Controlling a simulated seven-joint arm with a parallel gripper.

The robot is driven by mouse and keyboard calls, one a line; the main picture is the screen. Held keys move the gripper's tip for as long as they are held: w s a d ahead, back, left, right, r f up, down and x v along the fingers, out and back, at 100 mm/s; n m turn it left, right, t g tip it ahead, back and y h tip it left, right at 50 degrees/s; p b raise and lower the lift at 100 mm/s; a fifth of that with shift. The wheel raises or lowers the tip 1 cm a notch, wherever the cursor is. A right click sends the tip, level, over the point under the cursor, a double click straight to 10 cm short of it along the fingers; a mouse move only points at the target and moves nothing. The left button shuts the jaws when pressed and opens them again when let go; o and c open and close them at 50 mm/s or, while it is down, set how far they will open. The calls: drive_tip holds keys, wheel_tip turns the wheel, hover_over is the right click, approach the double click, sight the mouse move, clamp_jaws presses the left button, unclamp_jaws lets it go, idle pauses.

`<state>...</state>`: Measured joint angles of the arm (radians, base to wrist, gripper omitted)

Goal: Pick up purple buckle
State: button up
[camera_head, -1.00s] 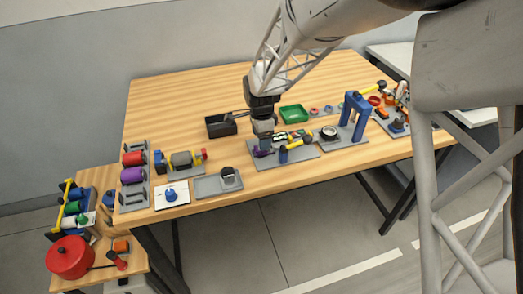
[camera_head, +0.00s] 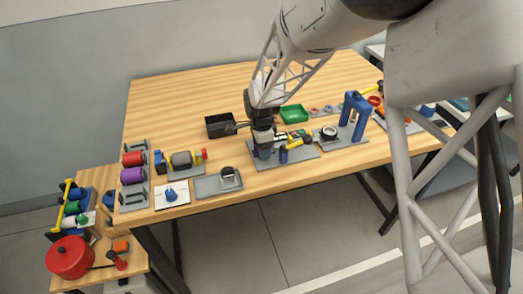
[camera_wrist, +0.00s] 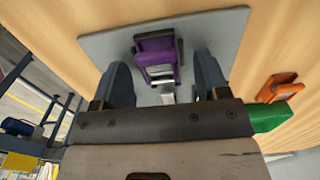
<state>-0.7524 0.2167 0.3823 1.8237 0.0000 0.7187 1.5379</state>
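The purple buckle (camera_wrist: 155,45) lies on a grey plate (camera_wrist: 105,45) in the wrist view, with a pale metallic part at its near end. My gripper (camera_wrist: 166,72) is open, with one dark finger on each side of the buckle's near end. Gaps show between the fingers and the buckle. In the head view my gripper (camera_head: 264,148) is low over the grey plate at the table's front middle, and it hides most of the buckle there.
A blue clamp post (camera_head: 284,156) and a yellow-handled tool (camera_head: 296,143) are close to the right of my gripper. A black bin (camera_head: 220,126) and a green tray (camera_head: 294,114) stand behind. A grey tray (camera_head: 210,186) lies front left. The table's back is clear.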

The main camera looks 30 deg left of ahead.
drive_tip(key=c, duration=1.2)
drive_tip(key=shift+r, duration=0.15)
drive_tip(key=shift+r, duration=1.45)
drive_tip(key=shift+s+d+r, duration=0.2)
drive_tip(key=shift+s+r, duration=0.05)
drive_tip(key=s+d, duration=0.3)
drive_tip(key=s+d+r, duration=0.1)
drive_tip(key=s+d, duration=0.6)
drive_tip(key=s, duration=0.1)
drive_tip(key=shift+s+d+r, duration=0.15)
drive_tip(key=shift+s, duration=0.05)
